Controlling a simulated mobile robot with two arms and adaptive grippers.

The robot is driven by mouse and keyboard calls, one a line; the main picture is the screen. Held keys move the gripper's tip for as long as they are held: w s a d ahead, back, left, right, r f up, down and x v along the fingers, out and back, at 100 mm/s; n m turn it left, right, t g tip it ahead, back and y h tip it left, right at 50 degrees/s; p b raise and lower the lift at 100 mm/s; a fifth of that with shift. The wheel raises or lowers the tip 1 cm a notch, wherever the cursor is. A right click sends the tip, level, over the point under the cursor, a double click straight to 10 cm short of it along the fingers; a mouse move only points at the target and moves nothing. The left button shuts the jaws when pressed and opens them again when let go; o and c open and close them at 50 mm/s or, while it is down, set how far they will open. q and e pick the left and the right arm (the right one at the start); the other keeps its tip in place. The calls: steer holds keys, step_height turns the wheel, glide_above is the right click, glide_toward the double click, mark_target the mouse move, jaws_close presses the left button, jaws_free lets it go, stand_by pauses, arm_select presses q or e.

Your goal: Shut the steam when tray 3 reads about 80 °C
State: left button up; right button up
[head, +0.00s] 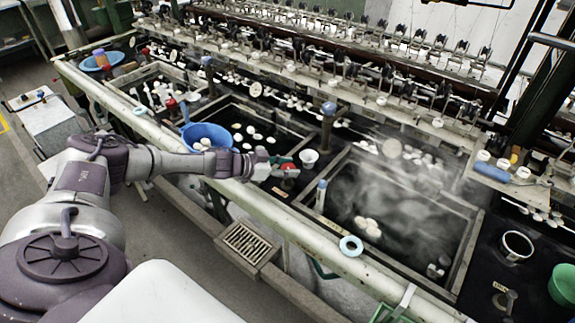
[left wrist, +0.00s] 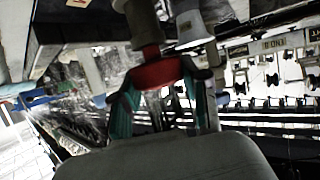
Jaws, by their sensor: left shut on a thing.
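My left gripper (head: 275,167) reaches over the front pipe to the gap between the middle and right basins. It is shut on a red valve handle (head: 290,169); in the left wrist view the red handle (left wrist: 160,73) sits between the teal fingers. The right basin (head: 465,235) holds dark water with a few pale cocoons (head: 368,227), and steam (head: 400,180) rises over it. A slim blue-topped upright piece (head: 321,194), possibly a thermometer, stands at its left side; no reading is legible. The middle basin (head: 285,118) holds scattered cocoons. I cannot tell which basin is tray 3.
A white cup (head: 309,157) stands just right of the gripper. A blue bowl (head: 207,136) of cocoons is beside my forearm. The long front pipe (head: 300,222) carries a light blue ring (head: 350,246). Reeling machinery (head: 330,55) fills the back.

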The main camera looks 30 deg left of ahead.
arm_select(q)
steer(key=shift+w+r+m+h, duration=0.1)
steer(key=shift+m+h, duration=0.2)
steer(key=shift+h, duration=0.1)
stand_by(0.3)
steer(key=o, duration=1.2)
steer(key=shift+c, duration=0.2)
steer(key=v, duration=1.2)
steer(key=shift+w+a+r, duration=0.1)
steer(key=shift+w, duration=0.05)
